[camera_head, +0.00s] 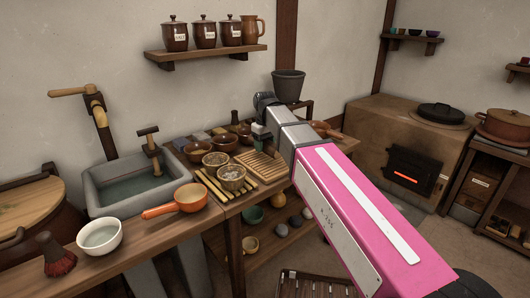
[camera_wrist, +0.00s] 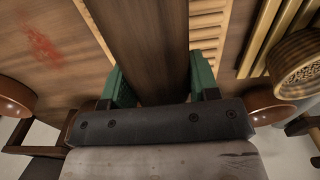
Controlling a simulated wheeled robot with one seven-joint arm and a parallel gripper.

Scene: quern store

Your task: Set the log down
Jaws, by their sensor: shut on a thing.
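In the wrist view, the log (camera_wrist: 148,45) is a dark brown, straight-grained piece of wood between the green fingers of my gripper (camera_wrist: 160,82). My gripper is shut on it, and the log runs away from the palm to the top of the picture. A pale slatted wooden board (camera_wrist: 207,30) shows behind the log. In the head view, my gripper (camera_head: 261,131) is over the back of the counter, near the slatted board (camera_head: 262,167). I cannot clearly make out the log there, nor tell whether it touches the surface beneath.
Brown bowls (camera_head: 199,151) and small pots (camera_head: 232,177) crowd the counter left of the board. An orange pan (camera_head: 190,198) and a white bowl (camera_head: 100,236) stand nearer the front. A stone sink (camera_head: 130,188) is at left. A stove (camera_head: 400,140) glows at right.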

